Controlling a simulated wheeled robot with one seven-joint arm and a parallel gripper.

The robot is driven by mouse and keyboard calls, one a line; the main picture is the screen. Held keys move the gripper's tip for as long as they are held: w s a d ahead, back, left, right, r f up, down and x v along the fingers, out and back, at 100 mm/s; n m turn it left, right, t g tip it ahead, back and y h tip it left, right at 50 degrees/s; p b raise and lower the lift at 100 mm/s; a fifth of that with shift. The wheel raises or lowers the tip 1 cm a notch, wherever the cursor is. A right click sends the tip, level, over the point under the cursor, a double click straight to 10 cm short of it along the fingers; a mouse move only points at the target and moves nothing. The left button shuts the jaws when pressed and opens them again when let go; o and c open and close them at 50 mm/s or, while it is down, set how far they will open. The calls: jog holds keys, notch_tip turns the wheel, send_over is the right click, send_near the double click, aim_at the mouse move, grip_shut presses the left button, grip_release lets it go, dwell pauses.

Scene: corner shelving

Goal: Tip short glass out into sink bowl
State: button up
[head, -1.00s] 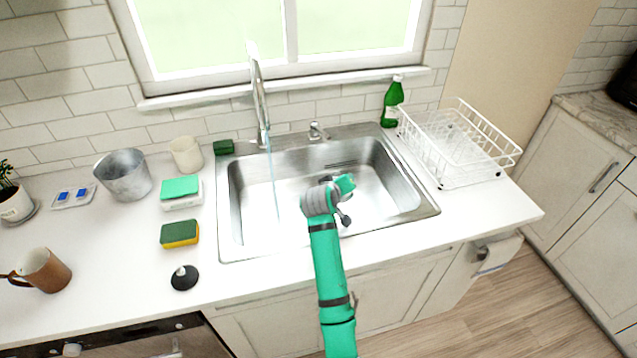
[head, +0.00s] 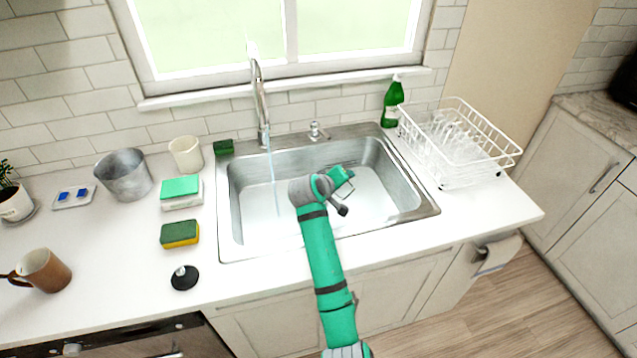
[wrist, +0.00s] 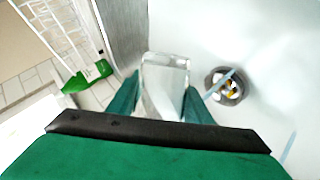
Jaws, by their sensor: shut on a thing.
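My gripper (wrist: 162,98) is shut on the short glass (wrist: 165,75), a clear, squarish-looking tumbler between its two green fingers in the wrist view.
A thin water stream (head: 273,180) runs from the tall faucet (head: 260,95) into the bowl's left half. A white dish rack (head: 460,150) stands right of the sink, a green bottle (head: 393,102) behind. Sponges (head: 180,234) and a black stopper (head: 184,278) lie to the left.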

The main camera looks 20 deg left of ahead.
jog(key=shift+r, duration=0.25)
jog(key=shift+d+r+n+h, duration=0.1)
jog(key=shift+r+n+h, duration=0.3)
jog(key=shift+n+h, duration=0.45)
jog(key=shift+r+h, duration=0.2)
jog(key=shift+h, duration=0.15)
jog(key=shift+n, duration=0.25)
jog(key=shift+g, duration=0.3)
